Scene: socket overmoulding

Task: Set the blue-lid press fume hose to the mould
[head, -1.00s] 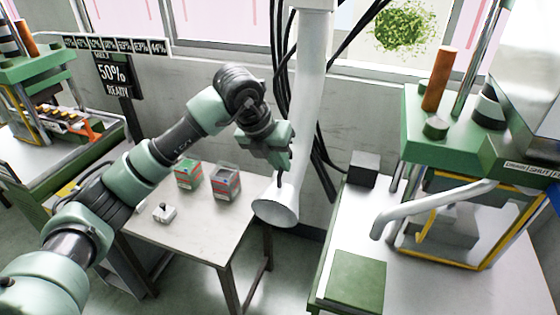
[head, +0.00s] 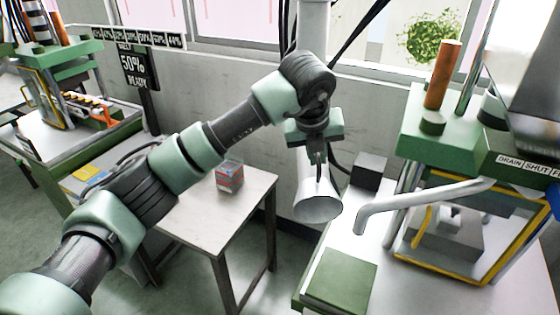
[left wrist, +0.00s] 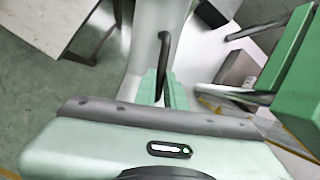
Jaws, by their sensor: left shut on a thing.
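The fume hose (head: 314,80) is a thick white tube hanging down, ending in a flared white hood (head: 318,208). My left gripper (head: 319,152) is shut on a dark handle at the hood; the left wrist view shows the fingers (left wrist: 162,90) around this dark bar (left wrist: 164,48). The hood hangs between the small table and the right press bench. The right press (head: 412,130) is green with a yellow-framed window; a blue part (head: 554,196) shows at the right edge. Behind the window is a grey block (head: 450,235), perhaps the mould. The hood is apart from it. My right gripper is not in view.
A bent white pipe (head: 420,201) reaches across the front of the press, close right of the hood. A dark box (head: 369,171) and green pad (head: 340,280) are on the bench. A small table (head: 220,213) holds a grey-red box (head: 229,177). Another press (head: 75,62) stands left.

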